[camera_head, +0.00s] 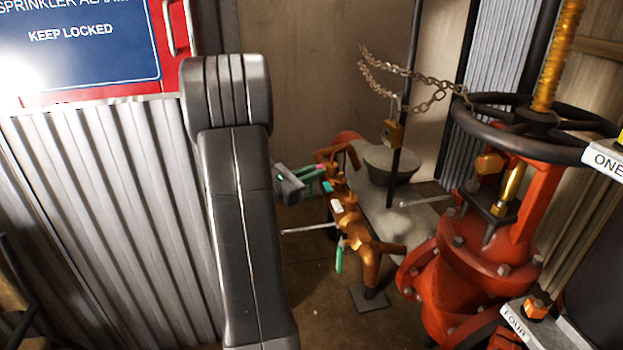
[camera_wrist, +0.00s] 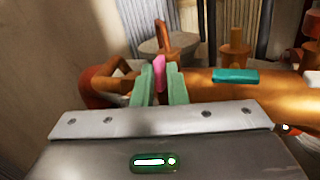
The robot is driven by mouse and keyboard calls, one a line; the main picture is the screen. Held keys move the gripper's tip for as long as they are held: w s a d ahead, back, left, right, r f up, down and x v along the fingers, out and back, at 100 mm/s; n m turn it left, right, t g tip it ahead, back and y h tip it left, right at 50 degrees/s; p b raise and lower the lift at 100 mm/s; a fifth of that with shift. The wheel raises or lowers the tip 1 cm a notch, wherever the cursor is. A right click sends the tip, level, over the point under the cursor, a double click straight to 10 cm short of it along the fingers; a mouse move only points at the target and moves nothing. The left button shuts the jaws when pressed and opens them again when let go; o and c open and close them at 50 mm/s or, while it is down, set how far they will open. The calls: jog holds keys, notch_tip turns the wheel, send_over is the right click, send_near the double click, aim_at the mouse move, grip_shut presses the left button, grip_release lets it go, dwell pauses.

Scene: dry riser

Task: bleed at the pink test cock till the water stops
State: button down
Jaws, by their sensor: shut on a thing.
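The pink test cock (camera_wrist: 159,72) stands on the brown pipe assembly (camera_head: 348,222), its handle upright between the green fingers in the wrist view. My gripper (camera_wrist: 160,85) is shut on it, one finger on each side. In the head view my gripper (camera_head: 312,174) reaches the upper end of the assembly from the left, and only a little pink shows at its tips. The cock's lower part and outlet are hidden behind the fingers. I cannot make out any water.
A teal handle (camera_wrist: 236,75) sits right of the pink one, and a green handle (camera_head: 339,259) hangs lower. A red valve (camera_head: 470,255) with a black handwheel (camera_head: 470,112) stands right. A chain (camera_head: 420,95) with padlock (camera_head: 393,134) hangs behind. A corrugated panel (camera_head: 110,220) is left.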

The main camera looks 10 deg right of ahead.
jog(key=shift+w+f+m+g+h+b, duration=0.15)
jog(key=shift+m+g+h+b, duration=0.55)
jog(key=shift+m, duration=1.7)
jog(key=shift+s+f+m+g+h+b, duration=0.15)
jog(key=shift+m+g+h+b, duration=0.55)
jog(key=shift+m, duration=1.7)
jog(key=shift+w+f+m+g+h+b, duration=0.25)
jog(key=shift+m+h+b, duration=0.7)
jog(key=shift+m, duration=1.45)
jog(key=shift+s, duration=0.1)
jog(key=c, duration=1.5)
grip_release()
